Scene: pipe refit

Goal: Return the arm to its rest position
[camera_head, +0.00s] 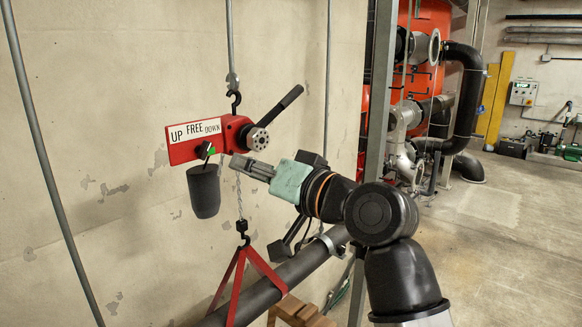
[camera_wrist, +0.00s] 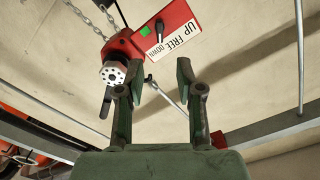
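My arm reaches in from the lower right in the head view, with my gripper (camera_head: 250,167) pointing left, close in front of the red lever hoist (camera_head: 231,131). In the wrist view my gripper (camera_wrist: 158,76) has its two fingers apart, with only wall and background between them. The red hoist (camera_wrist: 176,18) shows upside down beyond the fingertips, apart from them as far as I can tell. Its plate reads UP, FREE, DOWN and has a green patch with a dark selector. The hoist's black lever points up and right in the head view.
A black container (camera_head: 204,191) hangs below the hoist plate. A chain and red sling (camera_head: 236,284) hold a dark pipe (camera_head: 265,290) below my arm, near wooden blocks (camera_head: 298,313). A metal post (camera_head: 379,90) stands right of the hoist. Open floor (camera_head: 500,215) lies to the right.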

